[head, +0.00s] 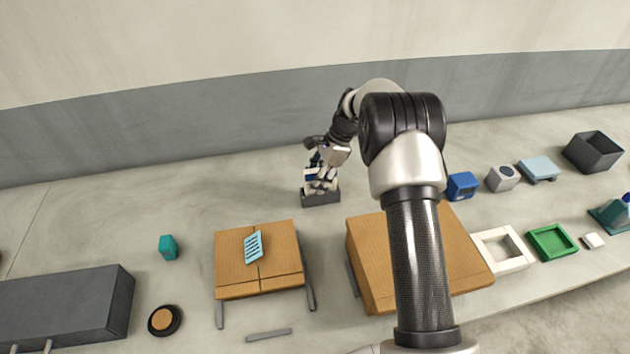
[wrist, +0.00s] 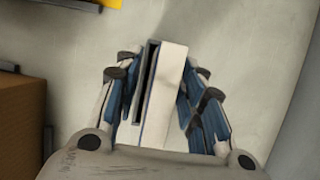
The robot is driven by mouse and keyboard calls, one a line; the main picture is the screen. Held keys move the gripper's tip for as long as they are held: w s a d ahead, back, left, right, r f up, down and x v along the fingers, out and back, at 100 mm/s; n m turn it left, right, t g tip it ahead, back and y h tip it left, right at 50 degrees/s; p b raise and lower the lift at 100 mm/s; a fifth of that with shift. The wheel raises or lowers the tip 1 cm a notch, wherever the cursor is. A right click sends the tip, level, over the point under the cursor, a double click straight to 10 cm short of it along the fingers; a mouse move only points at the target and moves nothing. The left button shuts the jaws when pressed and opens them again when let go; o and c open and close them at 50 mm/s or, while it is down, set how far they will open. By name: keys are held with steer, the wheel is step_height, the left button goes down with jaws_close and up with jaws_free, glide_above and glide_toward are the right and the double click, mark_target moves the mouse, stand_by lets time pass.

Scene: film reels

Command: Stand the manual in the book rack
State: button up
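My gripper (head: 318,172) points down at the small dark grey box-shaped rack (head: 320,198) on the floor behind the tables in the head view. A white slab-like thing, which looks like the manual (wrist: 169,85), stands between the blue-and-white fingers of my gripper (wrist: 160,95) in the wrist view. Its narrow side faces the camera, with a dark slot along its left side. The right fingers come close to its edge. I cannot tell whether both sides grip it. In the head view, the fingers hide most of it, and its lower end cannot be made out clearly.
A low cardboard-topped table (head: 228,270) carries a light-blue slotted thing (head: 253,247). A larger cardboard block (head: 370,270) stands beside my arm. A teal block (head: 168,246) lies left. A blue box (head: 462,186) and a white tray (head: 488,238) stand right. Floor left of the rack is clear.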

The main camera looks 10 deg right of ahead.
steer(key=p+v, duration=0.3)
steer(key=v, duration=0.7)
steer(key=shift+d, duration=0.1)
steer(key=shift+v, duration=0.75)
steer(key=s+a+r+n+t+h, duration=0.1)
steer(key=s+a+r+n, duration=0.1)
steer(key=s+r+n, duration=0.55)
steer(key=s+a+r+n+t+h, duration=0.1)
steer(key=s+a+r+n+h, duration=0.15)
steer(key=s+r, duration=0.9)
steer(key=s+f+n+t, duration=0.2)
steer(key=s+n, duration=0.6)
steer(key=s, duration=1.2)
steer(key=shift+t+h, duration=0.3)
steer(key=shift+h, duration=0.15)
